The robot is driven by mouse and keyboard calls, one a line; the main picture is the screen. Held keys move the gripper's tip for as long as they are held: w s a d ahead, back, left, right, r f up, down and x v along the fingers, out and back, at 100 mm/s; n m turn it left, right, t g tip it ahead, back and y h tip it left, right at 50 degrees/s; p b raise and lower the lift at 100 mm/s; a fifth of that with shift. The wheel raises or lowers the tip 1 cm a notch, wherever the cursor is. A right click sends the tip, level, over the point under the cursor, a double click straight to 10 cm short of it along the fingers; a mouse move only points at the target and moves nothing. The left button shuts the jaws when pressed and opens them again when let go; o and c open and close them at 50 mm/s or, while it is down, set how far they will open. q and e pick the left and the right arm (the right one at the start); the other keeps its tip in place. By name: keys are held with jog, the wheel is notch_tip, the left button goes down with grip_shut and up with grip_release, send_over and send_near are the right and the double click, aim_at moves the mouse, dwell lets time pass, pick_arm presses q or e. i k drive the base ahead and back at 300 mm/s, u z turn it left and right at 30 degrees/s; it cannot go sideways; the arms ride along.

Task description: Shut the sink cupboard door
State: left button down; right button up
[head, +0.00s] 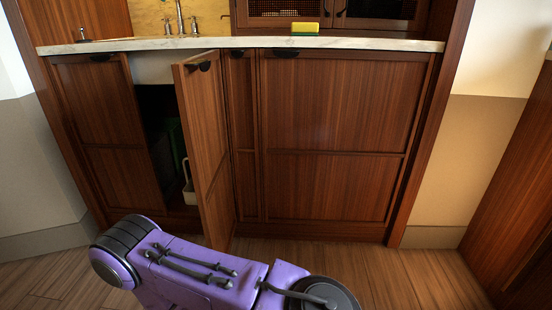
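The sink cupboard door (205,140) is a brown wooden panel with a dark cup handle (204,66) near its top. It stands open, swung out towards me and hinged on its right side. Behind it the dark cupboard opening (158,125) shows, with a white container (188,183) inside at the bottom. A purple arm of mine crosses the bottom of the head view, in front of and below the door's lower end. Neither gripper shows, and whether anything of mine touches the door cannot be seen.
A closed cupboard panel (100,130) is left of the opening; a narrow panel (242,130) and a wide panel (335,135) are closed to its right. A yellow-green sponge (305,28) lies on the pale countertop (390,44). The wooden floor (410,275) is clear at right.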

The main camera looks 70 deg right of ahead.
aim_at(198, 79)
jog(key=k, duration=0.95)
jog(key=z, duration=1.45)
jog(key=i, duration=1.65)
